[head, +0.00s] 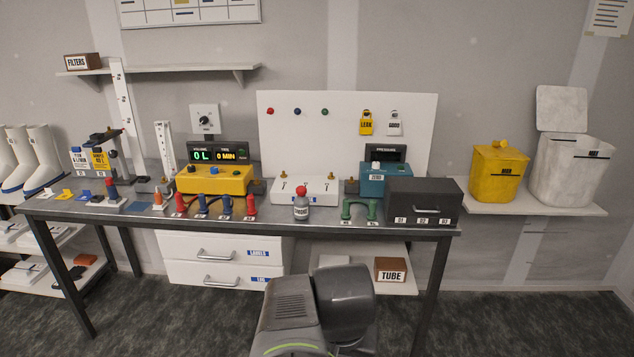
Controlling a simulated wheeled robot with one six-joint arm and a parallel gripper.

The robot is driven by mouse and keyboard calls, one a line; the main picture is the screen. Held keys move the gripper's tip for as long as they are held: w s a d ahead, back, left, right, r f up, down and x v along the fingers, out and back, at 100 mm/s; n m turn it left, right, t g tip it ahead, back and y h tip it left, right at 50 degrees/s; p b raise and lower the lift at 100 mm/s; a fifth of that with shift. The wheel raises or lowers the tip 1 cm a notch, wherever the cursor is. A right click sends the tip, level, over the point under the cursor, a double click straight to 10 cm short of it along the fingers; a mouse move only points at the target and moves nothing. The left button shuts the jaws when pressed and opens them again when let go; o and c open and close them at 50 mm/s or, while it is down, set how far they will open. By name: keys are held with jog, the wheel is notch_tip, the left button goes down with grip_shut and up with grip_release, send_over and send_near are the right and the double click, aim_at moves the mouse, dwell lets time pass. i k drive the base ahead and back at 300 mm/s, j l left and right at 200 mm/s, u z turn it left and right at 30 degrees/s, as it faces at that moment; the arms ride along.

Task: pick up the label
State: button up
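No loose label can be made out for certain. A closed white drawer (205,246) under the bench has a blue and white sign reading "LABELS" on its front. A yellow tag (366,123) reading "LEAK" and a white tag (394,123), its word small and seemingly "GOOD", hang on the white back board. Grey parts of my own body show at the bottom centre, in front of the bench. My gripper's fingers are not in view.
The dark bench (265,221) is crowded with a yellow meter (214,181), a sample bottle (301,206), a teal device (377,181) and a dark drawer box (424,202). A second drawer (205,275) is closed below. Yellow (496,172) and white (572,170) bins stand at right.

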aim_at(69, 193)
jog(key=z, duration=0.95)
jog(key=u, duration=2.35)
jog(key=i, duration=0.45)
jog(key=i+u, duration=0.15)
jog(key=i, duration=0.35)
jog(key=i+u, duration=0.2)
jog(key=i, duration=0.25)
jog(key=i+l+u, duration=0.15)
jog(key=i, duration=0.35)
jog(key=i+l+u, duration=0.2)
jog(key=i, duration=0.25)
jog(key=i+l, duration=0.15)
jog(key=i, duration=0.35)
jog(key=i+l+z, duration=0.1)
jog(key=i, duration=0.4)
jog(key=i+l, duration=0.2)
jog(key=i, duration=0.3)
